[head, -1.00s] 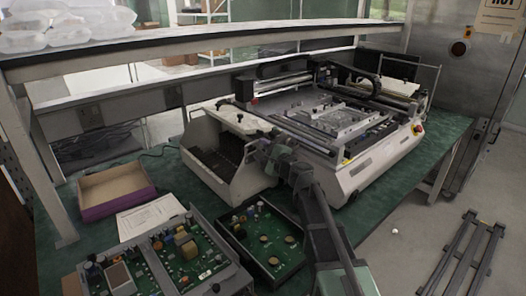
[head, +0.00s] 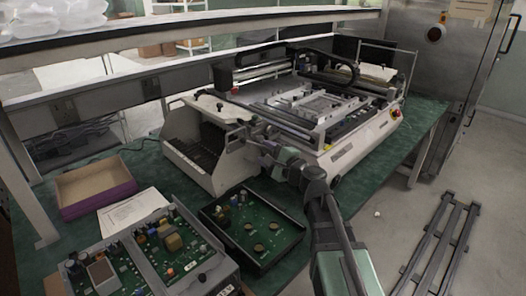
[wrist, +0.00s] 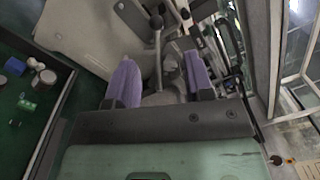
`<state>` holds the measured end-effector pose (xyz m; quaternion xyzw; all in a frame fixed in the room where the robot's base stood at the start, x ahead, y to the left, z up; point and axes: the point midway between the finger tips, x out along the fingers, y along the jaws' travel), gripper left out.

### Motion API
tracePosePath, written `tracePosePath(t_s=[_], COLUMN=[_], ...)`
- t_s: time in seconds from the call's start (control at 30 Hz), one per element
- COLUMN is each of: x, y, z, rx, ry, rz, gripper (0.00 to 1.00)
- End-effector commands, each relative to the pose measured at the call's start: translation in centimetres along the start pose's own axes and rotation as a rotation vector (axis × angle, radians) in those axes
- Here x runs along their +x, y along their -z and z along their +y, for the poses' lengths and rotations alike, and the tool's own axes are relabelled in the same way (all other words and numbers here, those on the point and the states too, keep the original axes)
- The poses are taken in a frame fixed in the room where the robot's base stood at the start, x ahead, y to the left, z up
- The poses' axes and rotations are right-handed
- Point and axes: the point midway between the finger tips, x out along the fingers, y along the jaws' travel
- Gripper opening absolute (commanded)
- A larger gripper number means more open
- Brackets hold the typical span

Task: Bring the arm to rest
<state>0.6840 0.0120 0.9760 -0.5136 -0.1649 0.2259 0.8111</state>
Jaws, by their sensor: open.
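My arm comes up from the bottom of the head view and bends to the left. My gripper (head: 254,139) is at the front left of the white bench machine (head: 370,142), near its grey side feeder unit (head: 217,181). In the wrist view my gripper (wrist: 161,80) has its two purple fingers apart, with nothing held between them. A lever with a dark knob (wrist: 156,22) shows beyond the fingers; I cannot tell whether they touch it.
A black tray with a green circuit board (head: 253,229) lies just left of my arm. An open circuit unit (head: 150,250), a paper sheet (head: 133,212) and a purple-sided box (head: 96,187) are further left. A shelf (head: 190,28) spans the back. Clear floor and a dark rack (head: 437,245) lie right.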

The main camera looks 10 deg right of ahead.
Motion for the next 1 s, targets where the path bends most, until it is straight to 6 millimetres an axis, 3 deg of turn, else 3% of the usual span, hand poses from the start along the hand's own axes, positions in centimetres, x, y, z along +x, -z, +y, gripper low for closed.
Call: tracePosePath(t_s=[0.13, 0.27, 0.37, 0.4, 0.47, 0.53, 0.6, 0.67, 0.8, 1.0], x=[0.0, -1.3, -5.0, -7.1, -10.7, -14.9, -18.4, -20.3, -20.1, -19.9], y=[-0.4, -2.1, -4.2, -4.8, -5.4, -5.8, -6.4, -7.2, -8.4, -8.4], z=[0.3, 4.7, 9.2, 10.6, 11.8, 11.8, 10.6, 8.9, 7.8, 8.3], rx=[-0.037, -0.302, -0.597, -0.705, -0.836, -0.944, -1.014, -1.056, -1.092, -1.095], ry=[-0.016, -0.250, -0.605, -0.769, -1.013, -1.276, -1.497, -1.632, -1.660, -1.657], rz=[-0.022, -0.124, -0.253, -0.307, -0.380, -0.443, -0.476, -0.478, -0.486, -0.489], gripper=[0.48, 0.48, 0.48, 0.48, 0.48, 0.48, 0.48, 0.48, 0.48, 0.48])
